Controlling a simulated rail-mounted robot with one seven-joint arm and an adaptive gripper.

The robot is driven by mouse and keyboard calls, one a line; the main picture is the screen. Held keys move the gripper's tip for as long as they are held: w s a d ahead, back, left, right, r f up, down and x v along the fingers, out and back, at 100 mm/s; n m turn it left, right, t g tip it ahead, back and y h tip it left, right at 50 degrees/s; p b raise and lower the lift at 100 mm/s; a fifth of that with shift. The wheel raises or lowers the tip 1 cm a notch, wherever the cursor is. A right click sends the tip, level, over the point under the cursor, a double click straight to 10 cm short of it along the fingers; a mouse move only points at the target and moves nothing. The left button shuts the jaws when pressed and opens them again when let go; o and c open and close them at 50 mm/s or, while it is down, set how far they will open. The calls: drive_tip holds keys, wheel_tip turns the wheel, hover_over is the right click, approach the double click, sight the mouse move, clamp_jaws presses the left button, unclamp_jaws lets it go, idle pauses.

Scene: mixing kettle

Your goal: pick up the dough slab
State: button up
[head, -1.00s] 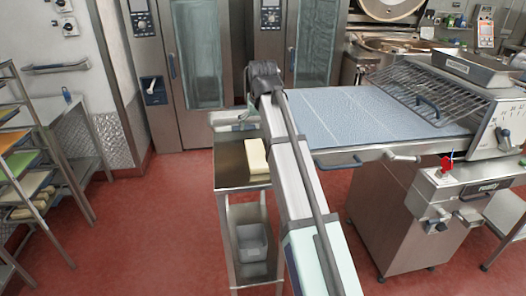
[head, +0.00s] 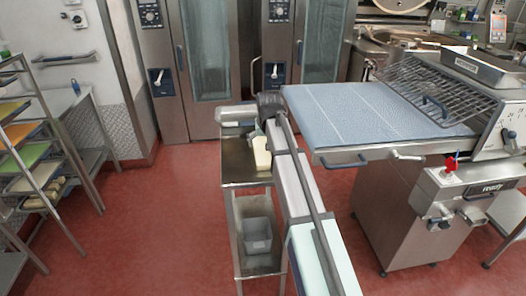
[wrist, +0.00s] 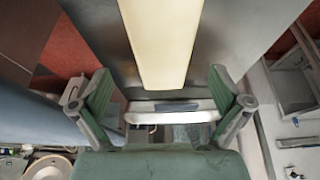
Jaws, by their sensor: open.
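The dough slab (head: 262,153) is a pale yellow block lying on the top of a narrow steel trolley, close to the left side of my arm. In the wrist view the slab (wrist: 162,40) runs down from the top edge, lengthwise to the camera. My gripper (wrist: 160,95) is open and empty, with one green-padded finger to each side of the slab's line. The slab's near end shows just beyond the space between the fingers; contact is not visible. In the head view my arm hides most of the gripper.
The steel trolley (head: 234,172) has a grey bin (head: 257,236) on its lower shelf. A dough sheeter with a blue belt (head: 370,112) stands close on the right. A rack with coloured trays (head: 22,160) is at the left. Red floor between is clear.

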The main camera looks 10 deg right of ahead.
sight(263, 150)
drive_tip(key=shift+p+x, duration=1.2)
drive_tip(key=shift+x, duration=1.35)
drive_tip(key=shift+w+a, duration=0.15)
drive_tip(key=shift+w, duration=0.05)
drive_tip(key=c, duration=1.6)
